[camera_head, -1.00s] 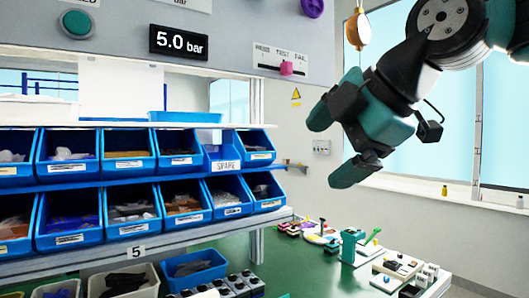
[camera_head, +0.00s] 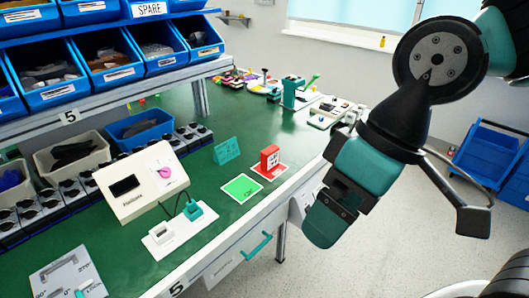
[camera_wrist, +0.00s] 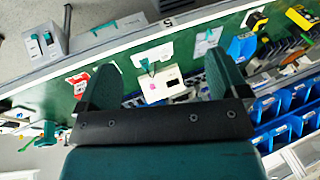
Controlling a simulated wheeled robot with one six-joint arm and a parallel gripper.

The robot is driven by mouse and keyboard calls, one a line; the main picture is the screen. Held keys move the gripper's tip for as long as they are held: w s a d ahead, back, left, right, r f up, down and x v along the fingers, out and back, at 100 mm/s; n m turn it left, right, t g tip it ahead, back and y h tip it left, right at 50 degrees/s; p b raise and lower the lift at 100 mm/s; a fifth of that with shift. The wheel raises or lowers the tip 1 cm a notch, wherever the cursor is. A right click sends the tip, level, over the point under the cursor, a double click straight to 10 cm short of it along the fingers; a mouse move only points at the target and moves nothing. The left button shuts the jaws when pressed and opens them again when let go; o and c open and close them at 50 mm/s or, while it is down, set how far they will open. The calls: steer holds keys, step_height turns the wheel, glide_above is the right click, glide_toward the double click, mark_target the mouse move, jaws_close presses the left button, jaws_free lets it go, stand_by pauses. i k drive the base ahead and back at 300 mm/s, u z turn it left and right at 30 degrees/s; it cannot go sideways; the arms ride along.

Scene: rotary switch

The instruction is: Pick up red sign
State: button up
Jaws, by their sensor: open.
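The red sign (camera_head: 270,158) stands upright on a white card with a red border, near the front edge of the green workbench (camera_head: 215,205). In the wrist view a red patch (camera_wrist: 78,80), likely this sign or its card, shows beside the left finger. My gripper (camera_head: 330,200) is open and empty. It is in front of the bench edge, to the right of the sign in the head view and apart from it. In the wrist view both fingers of the gripper (camera_wrist: 162,78) stand wide apart with nothing between them at close range.
A teal sign (camera_head: 227,150) stands left of the red one, with a green card (camera_head: 242,188) in front. A cream control box (camera_head: 140,182) with a pink knob and a small teal-handled switch (camera_head: 198,212) are further left. Blue bins (camera_head: 105,65) hang above.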

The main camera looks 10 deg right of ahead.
mark_target(269, 156)
steer(key=u, duration=0.5)
steer(key=k, duration=0.6)
steer(key=z, duration=0.25)
steer(key=i, duration=1.4)
steer(key=u, duration=0.75)
